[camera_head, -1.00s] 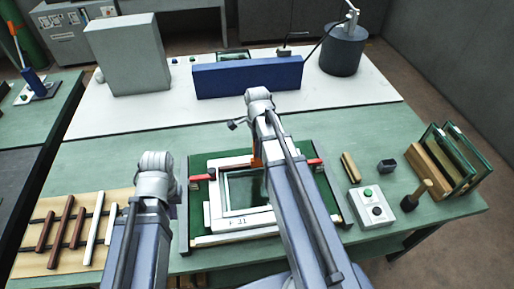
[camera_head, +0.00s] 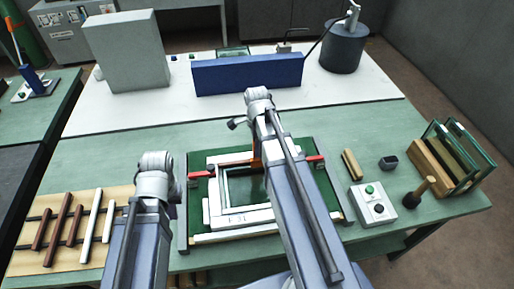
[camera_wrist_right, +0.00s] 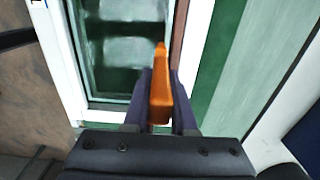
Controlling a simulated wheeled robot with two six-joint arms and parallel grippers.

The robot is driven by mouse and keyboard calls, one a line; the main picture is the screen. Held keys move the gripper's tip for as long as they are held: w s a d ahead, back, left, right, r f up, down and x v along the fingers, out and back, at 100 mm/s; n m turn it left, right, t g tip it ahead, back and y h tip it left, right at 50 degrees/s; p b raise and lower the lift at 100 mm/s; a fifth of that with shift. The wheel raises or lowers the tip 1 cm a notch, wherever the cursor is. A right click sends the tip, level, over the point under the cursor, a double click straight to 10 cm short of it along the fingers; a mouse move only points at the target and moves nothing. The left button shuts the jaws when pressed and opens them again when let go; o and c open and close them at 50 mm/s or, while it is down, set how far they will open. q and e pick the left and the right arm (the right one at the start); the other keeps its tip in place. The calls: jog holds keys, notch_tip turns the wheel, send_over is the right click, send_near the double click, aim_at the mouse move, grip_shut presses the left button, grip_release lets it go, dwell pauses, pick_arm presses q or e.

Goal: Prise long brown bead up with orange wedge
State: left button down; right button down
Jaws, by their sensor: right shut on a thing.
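My right gripper (camera_wrist_right: 162,100) is shut on the orange wedge (camera_wrist_right: 161,88), which points ahead with its tip near the frame's inner edge. The wedge also shows in the head view (camera_head: 256,149), partly behind my right arm. A long brown bead (camera_wrist_right: 178,48) runs along the glass side of the white frame (camera_wrist_right: 197,40) in the wrist view, close to the wedge; I cannot tell whether they touch. The white frame (camera_head: 212,212) lies on the green fixture, its right part hidden by my arm. My left gripper (camera_head: 171,190) is left of the fixture, its jaws hidden.
Red clamps (camera_head: 198,174) sit at the fixture's sides. A wooden board at left holds several brown and white strips (camera_head: 65,222). A button box (camera_head: 372,206), a wooden block (camera_head: 351,164), a mallet (camera_head: 421,192) and a glass rack (camera_head: 440,167) stand at right.

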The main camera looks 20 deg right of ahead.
jog(key=shift+w+d, duration=0.2)
jog(key=shift+w, duration=0.65)
dwell(0.9)
jog(key=shift+s+a, duration=0.1)
jog(key=shift+s, duration=0.3)
jog(key=shift+s, duration=0.25)
notch_tip(320, 180, up, 8)
jog(key=p, duration=0.8)
jog(key=shift+s+f, duration=0.1)
jog(key=shift+f, duration=0.05)
dwell(0.4)
